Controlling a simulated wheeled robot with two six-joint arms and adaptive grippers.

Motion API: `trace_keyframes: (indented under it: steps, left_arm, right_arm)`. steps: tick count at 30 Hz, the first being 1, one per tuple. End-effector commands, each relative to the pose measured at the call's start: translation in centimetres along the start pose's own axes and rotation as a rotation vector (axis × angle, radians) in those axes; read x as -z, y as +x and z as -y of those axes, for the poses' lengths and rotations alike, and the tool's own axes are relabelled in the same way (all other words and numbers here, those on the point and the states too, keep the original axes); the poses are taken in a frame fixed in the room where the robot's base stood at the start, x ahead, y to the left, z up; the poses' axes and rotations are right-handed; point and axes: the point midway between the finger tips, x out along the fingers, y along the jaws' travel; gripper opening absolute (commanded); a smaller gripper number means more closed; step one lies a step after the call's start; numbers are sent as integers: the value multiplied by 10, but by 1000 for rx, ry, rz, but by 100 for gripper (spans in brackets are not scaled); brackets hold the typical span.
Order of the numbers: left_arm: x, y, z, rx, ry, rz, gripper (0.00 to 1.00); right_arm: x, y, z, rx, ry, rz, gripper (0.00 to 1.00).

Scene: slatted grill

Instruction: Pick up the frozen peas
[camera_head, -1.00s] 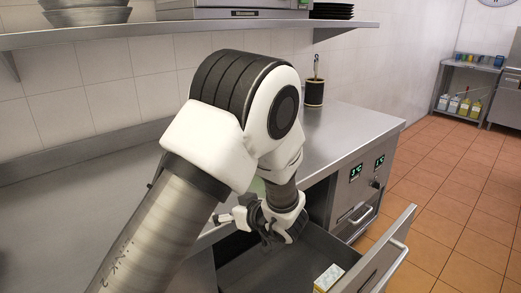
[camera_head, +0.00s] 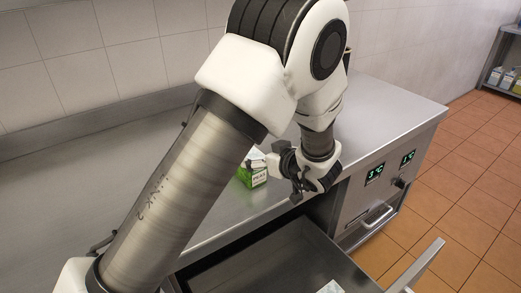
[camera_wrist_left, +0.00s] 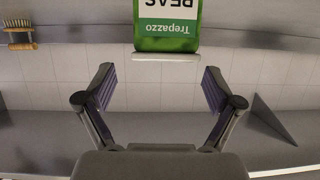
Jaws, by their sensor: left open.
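The frozen peas are a green and white box marked PEAS (camera_head: 252,172) standing on the steel counter (camera_head: 215,205) near its front edge, partly hidden by my left gripper. In the left wrist view the peas box (camera_wrist_left: 167,28) is upside down at the top, centred ahead of the fingers and apart from them. My left gripper (camera_head: 283,172) is just right of the box at about counter height. In the left wrist view the left gripper (camera_wrist_left: 158,90) has its fingers spread wide with nothing between them. My right gripper is not in view.
An open drawer (camera_head: 265,262) sits below the counter front, with a white item (camera_head: 330,287) partly visible in it. The drawer front with its handle (camera_head: 418,265) juts out at the right. A tiled wall backs the counter, and the counter's right part is clear.

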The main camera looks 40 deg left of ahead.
Motion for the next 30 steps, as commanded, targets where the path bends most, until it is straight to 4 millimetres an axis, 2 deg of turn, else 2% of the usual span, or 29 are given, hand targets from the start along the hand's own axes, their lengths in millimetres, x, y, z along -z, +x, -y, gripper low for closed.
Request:
trace_keyframes:
  steps: [5, 17, 24, 29, 30]
  left_arm:
    - [0, 13, 1, 3, 0, 3, 92]
    - [2, 75, 2, 3, -1, 3, 92]
    - [2, 78, 1, 0, 0, -1, 92]
    - [2, 78, 1, 0, 0, 0, 35]
    - [2, 78, 1, 0, 0, 0, 21]
  right_arm:
    - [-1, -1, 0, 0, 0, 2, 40]
    - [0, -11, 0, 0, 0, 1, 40]
    - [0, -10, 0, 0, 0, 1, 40]
    - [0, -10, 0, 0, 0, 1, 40]
    - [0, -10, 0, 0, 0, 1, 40]
